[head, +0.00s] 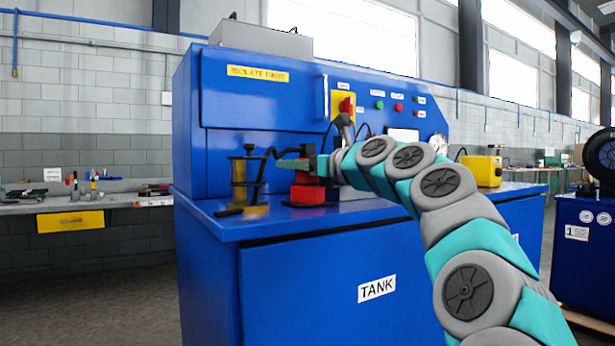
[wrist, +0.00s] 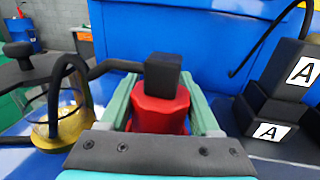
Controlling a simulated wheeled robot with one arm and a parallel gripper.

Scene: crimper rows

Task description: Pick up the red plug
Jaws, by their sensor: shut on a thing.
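The red plug (wrist: 160,112) is a red body with a black block on its top. In the wrist view it sits between the two green fingers of my gripper (wrist: 161,96), which are shut on it. In the head view my gripper (head: 298,164) reaches over the blue bench top from the right, and red parts of the plug (head: 308,194) show below and beside the fingers. The plug looks upright. I cannot tell whether its underside touches the bench.
A clear cylinder with a yellow base (wrist: 68,122) and a bent black tube stands close left. Black blocks labelled A (wrist: 275,110) stand close right. The blue cabinet's back panel (head: 262,105) rises behind. A yellow box (head: 482,170) stands farther right on the bench.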

